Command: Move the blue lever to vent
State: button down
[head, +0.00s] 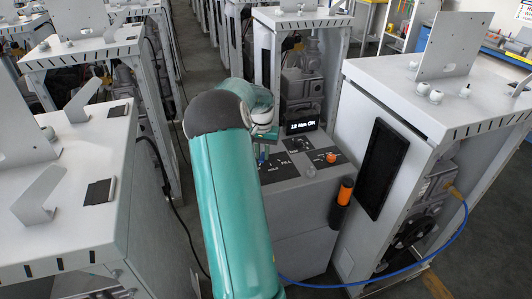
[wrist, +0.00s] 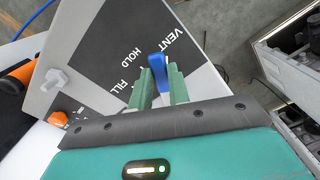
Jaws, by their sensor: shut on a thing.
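The blue lever (wrist: 157,66) stands between the green fingertips of my gripper (wrist: 160,77) in the wrist view. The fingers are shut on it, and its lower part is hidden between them. Its visible blue top is by the word VENT on the dark label plate (wrist: 112,50), with HOLD and FILL further round to the left and below. In the head view, my teal arm covers much of the lever, and only a small blue bit (head: 262,157) shows beside the plate.
A white knob (wrist: 55,80) and an orange knob (head: 331,157) sit on the grey console (head: 300,200). A lit display (head: 301,126) stands behind them. An orange-and-black cylinder (head: 344,192) is on the console's right side. White machine frames (head: 440,100) stand close on both sides.

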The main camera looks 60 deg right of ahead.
jog(key=shift+w+m, duration=0.6)
jog(key=shift+m, duration=0.4)
jog(key=c, duration=1.3)
grip_release()
notch_tip(320, 180, up, 14)
jog(key=shift+f, duration=0.1)
jog(key=shift+s, duration=0.1)
